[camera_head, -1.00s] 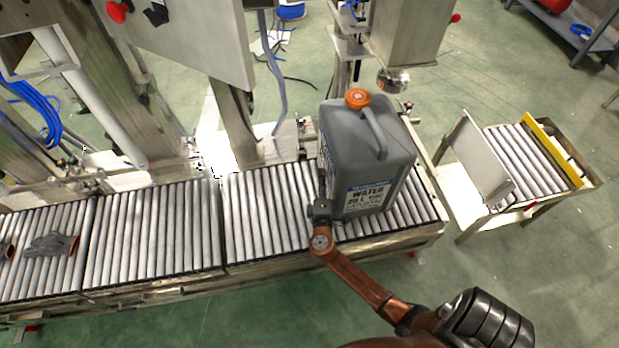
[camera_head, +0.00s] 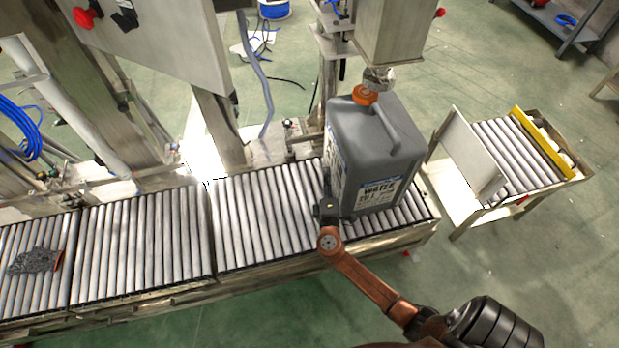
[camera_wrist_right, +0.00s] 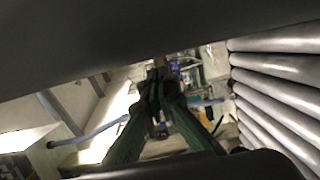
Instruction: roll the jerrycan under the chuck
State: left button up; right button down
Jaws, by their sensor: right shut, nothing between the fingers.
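The grey jerrycan (camera_head: 372,150) stands upright on the roller conveyor near its right end. Its orange cap (camera_head: 365,95) faces up, and a label reading "WATER" is on its front. The metal chuck (camera_head: 378,78) hangs from a steel column; in the head view it appears just above and slightly right of the cap. My right gripper (camera_head: 327,205) is shut and empty at the jerrycan's left side, low near the rollers, apparently touching it. Its fingers also show in the right wrist view (camera_wrist_right: 158,95). My left gripper is out of view.
The roller conveyor (camera_head: 265,215) runs left to right, with a grey glove (camera_head: 36,260) at its far left. A white plate (camera_head: 470,160) stands upright between the conveyor and a separate roller table (camera_head: 515,150).

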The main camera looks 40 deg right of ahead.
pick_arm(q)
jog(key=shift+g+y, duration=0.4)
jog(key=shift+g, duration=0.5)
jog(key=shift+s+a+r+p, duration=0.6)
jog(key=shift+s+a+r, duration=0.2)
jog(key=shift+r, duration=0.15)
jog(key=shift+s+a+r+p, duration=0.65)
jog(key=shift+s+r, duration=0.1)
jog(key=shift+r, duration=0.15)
pick_arm(e)
jog(key=s+a, duration=0.6)
jog(key=a, duration=0.3)
jog(key=shift+a, duration=0.4)
